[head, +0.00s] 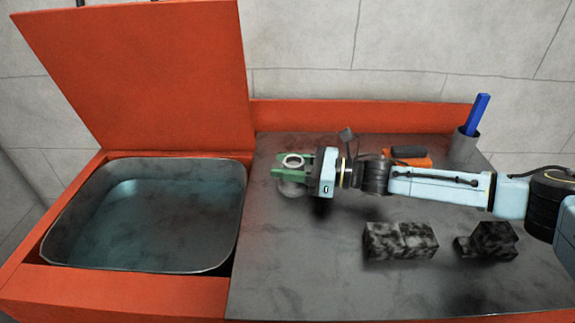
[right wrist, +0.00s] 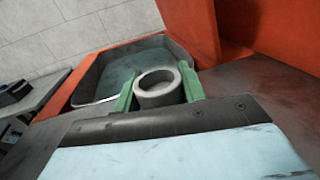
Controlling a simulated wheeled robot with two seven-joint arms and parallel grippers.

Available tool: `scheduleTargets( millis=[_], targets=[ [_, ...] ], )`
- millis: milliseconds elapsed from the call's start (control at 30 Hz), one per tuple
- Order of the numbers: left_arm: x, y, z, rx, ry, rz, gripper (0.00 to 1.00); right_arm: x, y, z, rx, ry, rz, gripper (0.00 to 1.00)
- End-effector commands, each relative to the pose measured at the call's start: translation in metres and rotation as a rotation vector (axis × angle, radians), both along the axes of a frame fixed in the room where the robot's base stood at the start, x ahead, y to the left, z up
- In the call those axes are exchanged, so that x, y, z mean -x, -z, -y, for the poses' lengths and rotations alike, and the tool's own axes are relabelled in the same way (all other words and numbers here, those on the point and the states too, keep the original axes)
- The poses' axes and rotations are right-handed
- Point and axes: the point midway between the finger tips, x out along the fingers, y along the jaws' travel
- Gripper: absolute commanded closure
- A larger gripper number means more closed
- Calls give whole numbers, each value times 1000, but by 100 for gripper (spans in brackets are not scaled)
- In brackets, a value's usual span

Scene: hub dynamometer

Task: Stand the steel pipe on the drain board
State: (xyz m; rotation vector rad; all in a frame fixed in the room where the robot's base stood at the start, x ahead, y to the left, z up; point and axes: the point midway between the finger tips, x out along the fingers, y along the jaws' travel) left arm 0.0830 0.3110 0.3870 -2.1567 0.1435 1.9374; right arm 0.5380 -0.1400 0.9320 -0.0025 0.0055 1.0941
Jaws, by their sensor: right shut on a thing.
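The steel pipe (head: 289,187) is a short, thick grey tube with an open round top. It stands upright between the green fingers of my right gripper (head: 287,166), which is shut on it. The right wrist view shows the pipe (right wrist: 160,98) between both fingers of the gripper (right wrist: 158,90), its open end toward the camera. The pipe is over the left part of the grey, stained worktop (head: 310,265), which looks like the drain board. I cannot tell whether its lower end touches the surface. My left gripper is not in view.
A basin (head: 75,203) of bluish liquid is left of the pipe, with a raised orange-red lid (head: 150,75). Mottled black blocks (head: 400,241) (head: 487,240) lie in front of my right arm. Behind it are an orange-and-black item (head: 408,156) and a grey cup (head: 464,148) holding a blue bar (head: 478,113).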

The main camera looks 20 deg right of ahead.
Motion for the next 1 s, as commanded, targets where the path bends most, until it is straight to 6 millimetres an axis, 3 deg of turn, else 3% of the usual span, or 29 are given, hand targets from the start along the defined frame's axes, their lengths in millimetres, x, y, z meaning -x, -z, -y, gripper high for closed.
scheduleTargets(
  millis=[200, 233, 400, 800, 1000],
  targets=[
    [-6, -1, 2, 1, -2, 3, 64, 0, 1, 0, -2, 0, 1, 93],
    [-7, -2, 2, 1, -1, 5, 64, 0, 3, 0, 0, 0, -1, 57],
    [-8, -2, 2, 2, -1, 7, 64, 0, 2, 0, 0, 0, -1, 38],
    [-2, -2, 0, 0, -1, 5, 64, 0, -2, 0, 0, 0, 1, 38],
    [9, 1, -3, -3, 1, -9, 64, 19, 0, 39, 4, 6, -2, 38]
  ],
)
